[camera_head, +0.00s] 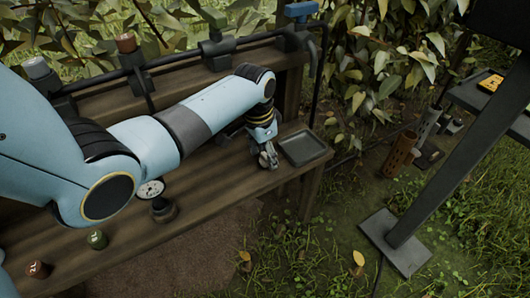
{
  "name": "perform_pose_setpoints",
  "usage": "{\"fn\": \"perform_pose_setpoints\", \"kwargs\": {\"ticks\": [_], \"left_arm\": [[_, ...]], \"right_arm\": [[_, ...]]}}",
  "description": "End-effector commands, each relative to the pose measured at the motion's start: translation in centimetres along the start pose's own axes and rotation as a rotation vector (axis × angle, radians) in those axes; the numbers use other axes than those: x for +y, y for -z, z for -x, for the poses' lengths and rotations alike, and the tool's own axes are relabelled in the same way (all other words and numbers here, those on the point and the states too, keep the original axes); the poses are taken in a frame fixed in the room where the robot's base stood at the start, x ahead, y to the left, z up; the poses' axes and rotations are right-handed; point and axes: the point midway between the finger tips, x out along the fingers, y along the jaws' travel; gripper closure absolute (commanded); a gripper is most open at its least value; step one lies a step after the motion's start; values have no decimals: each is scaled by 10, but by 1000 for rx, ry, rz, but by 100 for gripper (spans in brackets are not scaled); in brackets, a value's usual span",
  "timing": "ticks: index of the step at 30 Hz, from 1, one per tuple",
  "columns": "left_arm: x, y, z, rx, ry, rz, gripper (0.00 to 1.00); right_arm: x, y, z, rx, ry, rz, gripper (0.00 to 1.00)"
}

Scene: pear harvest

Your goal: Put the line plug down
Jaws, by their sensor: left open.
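My left gripper (268,157) points down at the right end of the wooden bench (215,192), just left of a shallow grey tray (304,148). Its jaws are open, and I see nothing held between them. The tray looks empty. Two small plug-like pieces stand on the bench at the lower left: a reddish-brown one (38,269) with a marking on it and a green one (97,239). I cannot tell which piece is the line plug, or whether one is hidden at the gripper. My right gripper is not in view.
A dark pipe (180,61) with several fittings runs along the back of the bench, ending near a blue-handled valve (301,10). A round gauge (151,188) stands on the bench below my left arm. Foliage (385,60) and a brown perforated cylinder (400,154) are at right.

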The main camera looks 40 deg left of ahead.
Motion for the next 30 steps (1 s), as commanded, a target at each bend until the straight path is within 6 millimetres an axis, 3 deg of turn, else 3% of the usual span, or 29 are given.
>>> {"fn": "perform_pose_setpoints", "kwargs": {"ticks": [5, 19, 24, 30], "left_arm": [[0, 1, 10, 1, 1, 0, 46], [-1, 2, 107, 3, 3, 0, 46], [0, 1, 121, 1, 0, 1, 46], [0, 0, 123, -1, -1, 1, 46]], "right_arm": [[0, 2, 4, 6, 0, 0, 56], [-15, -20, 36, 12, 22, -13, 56], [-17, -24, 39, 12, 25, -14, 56], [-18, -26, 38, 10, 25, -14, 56]]}}
